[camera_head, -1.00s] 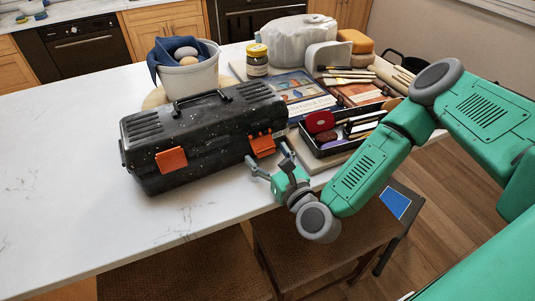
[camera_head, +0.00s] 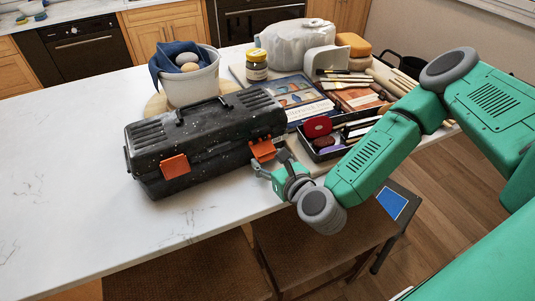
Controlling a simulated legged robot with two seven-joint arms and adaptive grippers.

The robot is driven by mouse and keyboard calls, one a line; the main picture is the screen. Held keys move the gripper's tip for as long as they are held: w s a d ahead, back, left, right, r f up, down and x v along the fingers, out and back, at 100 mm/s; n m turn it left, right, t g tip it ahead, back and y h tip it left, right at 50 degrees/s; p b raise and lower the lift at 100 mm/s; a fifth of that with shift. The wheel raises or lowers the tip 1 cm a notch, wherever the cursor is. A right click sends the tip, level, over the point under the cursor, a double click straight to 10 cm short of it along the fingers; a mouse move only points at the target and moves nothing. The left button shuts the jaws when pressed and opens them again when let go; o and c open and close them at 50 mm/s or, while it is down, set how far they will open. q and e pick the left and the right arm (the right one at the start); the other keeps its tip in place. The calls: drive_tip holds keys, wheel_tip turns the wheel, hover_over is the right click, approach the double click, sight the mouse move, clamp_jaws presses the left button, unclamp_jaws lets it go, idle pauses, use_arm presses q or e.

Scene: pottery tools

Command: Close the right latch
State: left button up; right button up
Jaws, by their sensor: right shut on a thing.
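A black, white-speckled toolbox (camera_head: 205,140) stands on the white countertop with its lid down. Two orange latches are on its front: the left latch (camera_head: 175,166) and the right latch (camera_head: 263,149). My right gripper (camera_head: 270,164) is at the right latch, at the lower right of the toolbox front. Its fingers are shut on the right latch and cover its lower part. Whether the latch is fastened cannot be told. My left gripper is not in view.
A black tray (camera_head: 312,152) of pottery tools lies right of the toolbox. Behind are a white bucket (camera_head: 195,90) with a blue cloth, a jar (camera_head: 256,66), a book (camera_head: 300,96) and wrapped clay (camera_head: 290,40). The countertop (camera_head: 65,150) is clear at left.

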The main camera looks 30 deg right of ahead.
sight(266, 152)
drive_tip(key=g+p, duration=0.1)
drive_tip(key=r+g+p, duration=0.2)
drive_tip(key=shift+s+r+g+p, duration=0.25)
drive_tip(key=shift+g+p, duration=0.1)
drive_tip(key=shift+g, duration=0.05)
drive_tip(key=r+g+p, duration=0.1)
drive_tip(key=g, duration=0.1)
drive_tip(key=shift+g, duration=0.3)
drive_tip(key=r+g, duration=0.1)
drive_tip(key=g, duration=0.2)
drive_tip(key=shift+w+r+g, duration=0.25)
drive_tip(key=shift+r+g, duration=0.05)
drive_tip(key=shift+r, duration=0.05)
drive_tip(key=g, duration=0.2)
drive_tip(key=w+r+g, duration=0.1)
drive_tip(key=shift+r+g, duration=0.2)
drive_tip(key=shift+g, duration=0.2)
drive_tip(key=g, duration=0.1)
drive_tip(key=w+r+g, duration=0.1)
drive_tip(key=g, duration=0.1)
drive_tip(key=shift+w+r+g, duration=0.15)
drive_tip(key=shift+w+g, duration=0.2)
drive_tip(key=shift+g, duration=0.7)
drive_tip(key=shift+w+r+g, duration=0.1)
drive_tip(key=shift+w+g, duration=0.2)
drive_tip(key=shift+g, duration=0.75)
